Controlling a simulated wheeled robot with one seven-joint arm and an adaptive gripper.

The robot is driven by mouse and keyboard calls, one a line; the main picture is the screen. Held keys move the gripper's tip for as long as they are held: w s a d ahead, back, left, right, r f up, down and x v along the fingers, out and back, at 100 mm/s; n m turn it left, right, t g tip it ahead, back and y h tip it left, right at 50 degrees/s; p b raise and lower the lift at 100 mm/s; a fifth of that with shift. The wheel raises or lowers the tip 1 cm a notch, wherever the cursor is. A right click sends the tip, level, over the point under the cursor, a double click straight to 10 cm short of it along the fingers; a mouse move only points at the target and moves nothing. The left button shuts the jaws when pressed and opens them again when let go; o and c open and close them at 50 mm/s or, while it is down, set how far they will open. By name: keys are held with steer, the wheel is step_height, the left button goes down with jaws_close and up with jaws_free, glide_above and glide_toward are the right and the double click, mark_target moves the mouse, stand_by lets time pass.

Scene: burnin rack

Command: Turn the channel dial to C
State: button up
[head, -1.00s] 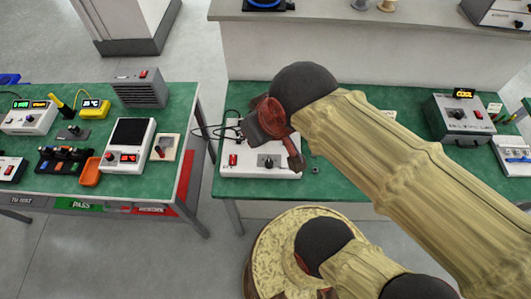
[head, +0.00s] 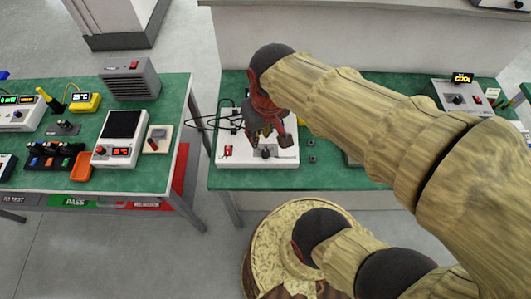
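A white box (head: 230,156) stands near the left front of the middle green bench. On its front is a grey panel with a dark round knob (head: 267,153), which looks like the channel dial. Its markings are too small to read, so I cannot tell its setting. My gripper (head: 268,138), dark and red, points down over the box, just behind and above the knob. I cannot tell if it touches the knob, or how far apart its fingers are. It hides part of the box top.
A red switch (head: 228,150) sits left of the knob. Black cables run behind the box. Small dark parts (head: 311,151) lie to its right. A grey device with a "COOL" display (head: 461,95) is farther right. A gap separates the left bench (head: 170,100), which holds several devices.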

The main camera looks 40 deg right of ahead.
mark_target(266, 152)
steer(key=o, duration=0.5)
steer(key=w+d+f+g+b, duration=0.1)
steer(key=d+f, duration=0.1)
steer(key=f, duration=0.5)
steer(key=w+d+f+n+g+b, duration=0.1)
steer(key=w+d+f+g, duration=0.1)
steer(key=f, duration=0.6)
steer(key=shift+w+d+n+y, duration=0.15)
steer(key=shift+d+n+y, duration=0.15)
steer(key=shift+d, duration=0.35)
steer(key=shift+o, duration=0.2)
steer(key=shift+w+d+f+n, duration=0.1)
steer(key=shift+w+d+n, duration=0.1)
steer(key=shift+w+n, duration=0.35)
steer(key=shift+w+d+n, duration=0.2)
steer(key=shift+w+n, duration=0.15)
steer(key=shift+w, duration=0.35)
steer(key=shift+n, duration=0.3)
steer(key=shift+f+b, duration=1.45)
steer(key=shift+f, duration=2.4)
steer(key=shift+c, duration=0.6)
jaws_close()
